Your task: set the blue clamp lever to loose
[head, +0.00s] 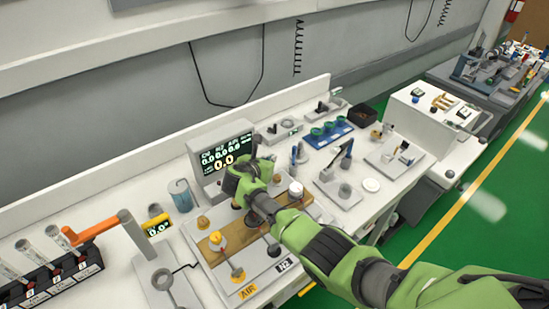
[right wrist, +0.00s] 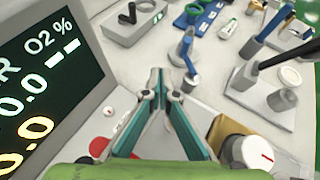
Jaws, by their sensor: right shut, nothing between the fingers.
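A small upright blue lever-like piece (head: 294,156) stands on the bench right of the monitor; it also shows in the right wrist view (right wrist: 186,45), ahead of the fingers. My right gripper (head: 240,186) is over the panel in front of the monitor. In the right wrist view its fingers (right wrist: 162,88) are shut and empty, apart from both levers. My left gripper is out of view.
The monitor (head: 206,163) stands close behind my right gripper. A wooden strip and several knobs lie below it. A blue tray with green rings (head: 328,133) stands behind the levers. An orange handle (head: 90,232) is at the left. Green floor lies right of the bench.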

